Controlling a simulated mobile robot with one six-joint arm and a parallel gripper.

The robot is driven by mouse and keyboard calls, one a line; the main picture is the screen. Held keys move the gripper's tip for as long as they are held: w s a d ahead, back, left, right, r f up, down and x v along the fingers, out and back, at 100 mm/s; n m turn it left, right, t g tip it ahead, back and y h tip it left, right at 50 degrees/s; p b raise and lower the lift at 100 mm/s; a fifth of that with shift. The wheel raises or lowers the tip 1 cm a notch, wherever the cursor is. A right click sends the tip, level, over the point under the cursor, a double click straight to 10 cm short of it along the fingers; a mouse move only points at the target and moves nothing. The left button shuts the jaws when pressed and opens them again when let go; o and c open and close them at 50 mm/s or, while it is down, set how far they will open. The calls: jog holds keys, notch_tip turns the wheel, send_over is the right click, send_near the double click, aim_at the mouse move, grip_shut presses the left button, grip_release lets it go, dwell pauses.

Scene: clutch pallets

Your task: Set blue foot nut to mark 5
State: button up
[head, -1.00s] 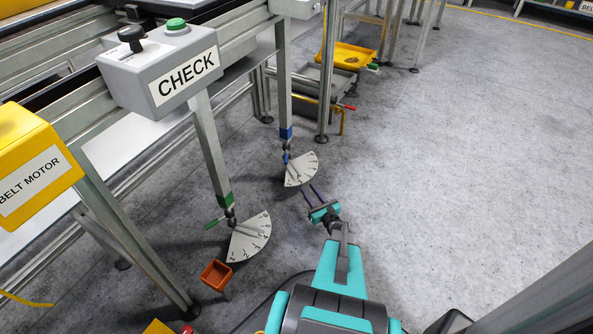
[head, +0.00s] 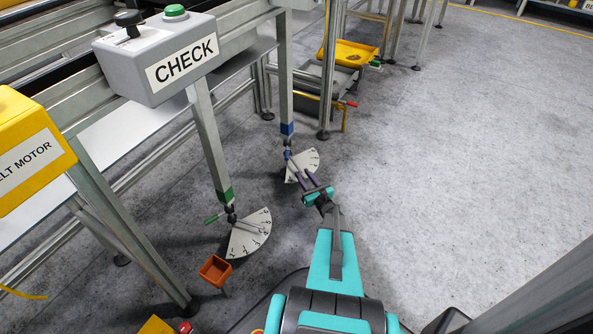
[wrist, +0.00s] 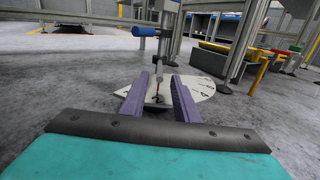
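The blue foot nut (head: 287,154) sits low on the table leg with the blue band (head: 287,128). In the wrist view the blue-banded leg is at the top, with a blue handle (wrist: 143,31) sticking out to its left. A white numbered dial (head: 304,161) lies fan-shaped at its foot and also shows in the wrist view (wrist: 205,88). A grey lever with a red tip (wrist: 158,72) points toward me over the dial. My gripper (head: 299,176) is open, its purple fingers on either side of the lever's line; contact cannot be told.
A green-banded leg with its own dial (head: 250,234) and green handle stands nearer on the left. An orange bin (head: 215,270) is close by it. The CHECK box (head: 158,57) hangs above. The floor on the right is clear.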

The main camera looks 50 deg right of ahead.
aim_at(297, 166)
jog(key=shift+b+x, duration=0.8)
jog(key=shift+x, duration=2.35)
